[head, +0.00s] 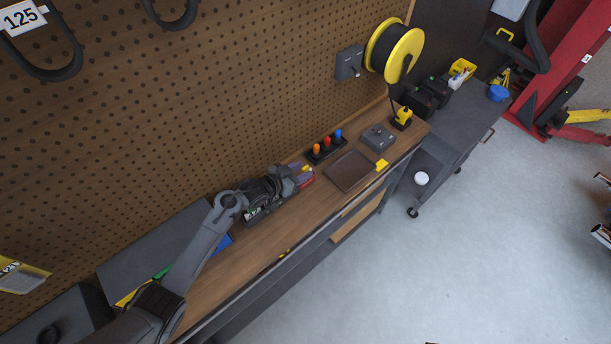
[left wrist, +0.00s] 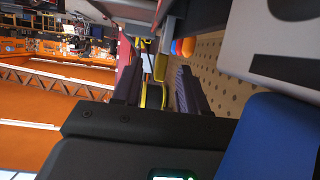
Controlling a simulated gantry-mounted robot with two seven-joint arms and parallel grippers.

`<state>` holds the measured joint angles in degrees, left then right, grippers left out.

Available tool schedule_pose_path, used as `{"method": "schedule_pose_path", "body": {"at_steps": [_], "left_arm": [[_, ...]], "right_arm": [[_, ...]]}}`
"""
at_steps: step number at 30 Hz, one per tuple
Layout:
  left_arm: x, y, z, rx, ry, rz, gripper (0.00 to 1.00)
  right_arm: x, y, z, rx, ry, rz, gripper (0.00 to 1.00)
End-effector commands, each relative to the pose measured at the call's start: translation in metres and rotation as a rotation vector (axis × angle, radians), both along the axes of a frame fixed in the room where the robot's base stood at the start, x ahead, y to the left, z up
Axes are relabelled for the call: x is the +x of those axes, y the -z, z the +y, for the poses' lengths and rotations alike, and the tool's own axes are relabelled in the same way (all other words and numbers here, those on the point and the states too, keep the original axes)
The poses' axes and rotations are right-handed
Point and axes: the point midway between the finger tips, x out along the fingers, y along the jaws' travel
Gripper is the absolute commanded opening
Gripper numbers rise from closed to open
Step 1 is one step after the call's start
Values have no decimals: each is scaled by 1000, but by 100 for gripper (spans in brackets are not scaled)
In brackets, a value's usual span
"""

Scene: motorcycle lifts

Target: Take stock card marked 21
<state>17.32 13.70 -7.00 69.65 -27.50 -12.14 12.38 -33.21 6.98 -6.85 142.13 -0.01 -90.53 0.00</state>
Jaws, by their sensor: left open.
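A yellow and white card (head: 22,276) hangs on the pegboard at the left edge of the head view. Its printed number is small and partly cut off, and looks like it contains 21. My left gripper (head: 301,177) is above the workbench, well to the right of that card. It is open, its two dark fingers apart in the left wrist view (left wrist: 157,85). A yellow thing shows between and beyond the fingers there; I cannot tell if it is nearer than the bench. My right gripper is not in view.
The workbench (head: 215,283) carries a brown tray (head: 350,171), a rack of coloured-handled tools (head: 325,147) and a grey box (head: 377,138). A yellow reel (head: 395,48) and a plate marked 125 (head: 20,17) are on the pegboard. A blue surface (left wrist: 265,140) is close to the wrist camera.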

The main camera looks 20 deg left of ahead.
Motion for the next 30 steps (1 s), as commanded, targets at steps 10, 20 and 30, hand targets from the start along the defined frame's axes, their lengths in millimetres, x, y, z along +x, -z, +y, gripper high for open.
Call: {"method": "schedule_pose_path", "body": {"at_steps": [10,20,30], "left_arm": [[3,1,-1,0,0,1,36],[2,2,-1,0,0,1,0],[2,1,-1,0,0,1,0]], "right_arm": [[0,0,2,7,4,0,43],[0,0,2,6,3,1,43],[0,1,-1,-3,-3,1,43]]}}
